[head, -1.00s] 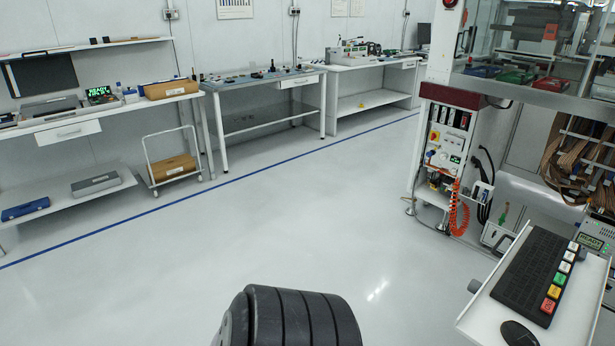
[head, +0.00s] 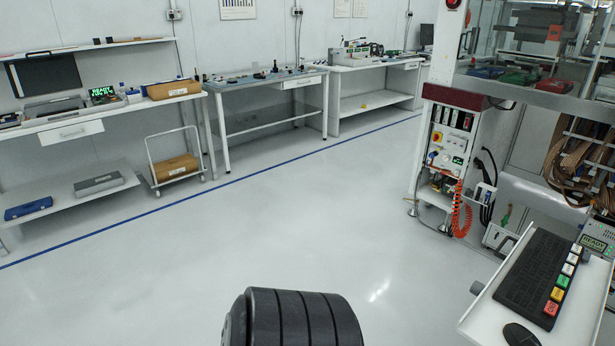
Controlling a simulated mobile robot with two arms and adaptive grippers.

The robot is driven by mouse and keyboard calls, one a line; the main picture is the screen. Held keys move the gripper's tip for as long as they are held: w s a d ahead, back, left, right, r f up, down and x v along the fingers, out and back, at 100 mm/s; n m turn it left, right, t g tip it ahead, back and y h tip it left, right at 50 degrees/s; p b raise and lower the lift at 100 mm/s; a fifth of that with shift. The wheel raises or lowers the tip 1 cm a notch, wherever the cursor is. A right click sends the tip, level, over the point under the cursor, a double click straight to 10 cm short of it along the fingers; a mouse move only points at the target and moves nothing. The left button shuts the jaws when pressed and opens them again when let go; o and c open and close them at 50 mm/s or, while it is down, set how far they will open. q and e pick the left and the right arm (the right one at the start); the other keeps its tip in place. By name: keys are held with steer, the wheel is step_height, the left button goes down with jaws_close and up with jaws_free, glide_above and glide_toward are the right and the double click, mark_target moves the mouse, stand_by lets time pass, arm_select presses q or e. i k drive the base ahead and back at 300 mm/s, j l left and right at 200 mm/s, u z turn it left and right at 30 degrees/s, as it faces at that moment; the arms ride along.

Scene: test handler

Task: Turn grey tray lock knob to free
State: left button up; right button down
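No grey tray lock knob can be made out in the head view. The test handler (head: 446,135) stands at the right, with a control panel, a red-brown top edge and a glazed upper enclosure (head: 530,85). Coloured trays, among them a green one (head: 520,77), lie behind its glass. They are too small to show any lock knob. Neither of my grippers is in the picture. A dark ribbed rounded part at the bottom centre seems to be mine.
A keyboard shelf (head: 485,318) with a black keyboard (head: 538,270) and mouse (head: 521,335) juts out at the lower right. An orange coiled hose (head: 461,210) hangs by the handler. Workbenches (head: 265,85) and a cart (head: 173,168) line the back wall. The middle floor (head: 300,210) is clear.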

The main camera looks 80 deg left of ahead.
mark_target(477, 287)
steer(key=k+j+u, duration=0.15)
steer(key=j, duration=0.3)
steer(key=k+j+u, duration=0.15)
steer(key=j, duration=0.3)
steer(key=j+u, duration=0.1)
steer(key=j, duration=0.35)
steer(key=k+j+u, duration=0.15)
steer(key=j, duration=0.75)
steer(key=i+j+u, duration=0.1)
steer(key=j, duration=0.35)
steer(key=i+j, duration=0.1)
steer(key=j, duration=0.3)
steer(key=i+j+u, duration=0.1)
steer(key=j, duration=0.3)
steer(key=i+j+u, duration=0.1)
steer(key=j, duration=0.35)
steer(key=i+j, duration=0.1)
steer(key=j, duration=0.3)
